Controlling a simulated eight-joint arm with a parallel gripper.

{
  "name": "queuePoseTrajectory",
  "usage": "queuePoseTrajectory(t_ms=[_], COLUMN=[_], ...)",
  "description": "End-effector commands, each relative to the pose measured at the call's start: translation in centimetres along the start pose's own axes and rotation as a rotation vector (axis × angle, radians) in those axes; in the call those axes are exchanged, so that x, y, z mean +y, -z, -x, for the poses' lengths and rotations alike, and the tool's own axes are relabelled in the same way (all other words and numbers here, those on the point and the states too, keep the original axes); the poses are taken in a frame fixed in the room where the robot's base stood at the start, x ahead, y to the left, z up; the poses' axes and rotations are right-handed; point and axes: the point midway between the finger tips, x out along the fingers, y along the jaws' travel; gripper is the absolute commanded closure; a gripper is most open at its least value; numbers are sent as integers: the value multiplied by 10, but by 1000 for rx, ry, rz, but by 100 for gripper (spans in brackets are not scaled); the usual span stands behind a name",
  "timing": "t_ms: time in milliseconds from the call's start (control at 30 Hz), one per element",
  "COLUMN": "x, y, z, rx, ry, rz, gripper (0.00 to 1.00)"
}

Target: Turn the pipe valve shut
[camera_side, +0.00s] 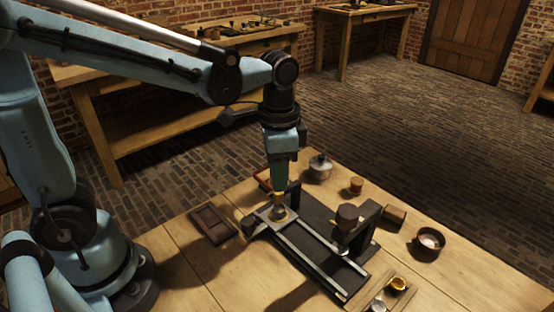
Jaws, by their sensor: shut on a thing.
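My gripper (279,207) points down over the left end of a dark rig with two pale rails (318,248) on the wooden table. It is shut on a small brass-coloured part (280,213) at that end. The part is small and mostly covered by the fingers, so I cannot tell whether it is the pipe valve or how far it is turned. A red-orange piece (262,180) shows just behind my gripper.
A dark upright bracket with a round brown top (348,213) stands on the rig's right. A shallow brown tray (213,224) lies left. A lidded metal pot (320,167), a small copper cup (356,185), a brown block (393,216) and a round bowl (430,240) stand behind and right.

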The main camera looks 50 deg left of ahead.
Motion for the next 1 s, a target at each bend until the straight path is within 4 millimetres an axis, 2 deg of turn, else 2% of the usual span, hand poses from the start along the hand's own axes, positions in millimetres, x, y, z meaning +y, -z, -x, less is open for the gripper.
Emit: queuePoseTrajectory(t_ms=[200,233,367,767,1000], x=[0,0,0,0,0], y=[0,0,0,0,0], z=[0,0,0,5,33], rx=[0,0,0,0,0], ry=[-1,-1,-1,0,0], rz=[1,1,1,0,0], gripper=[100,66,46,45,45])
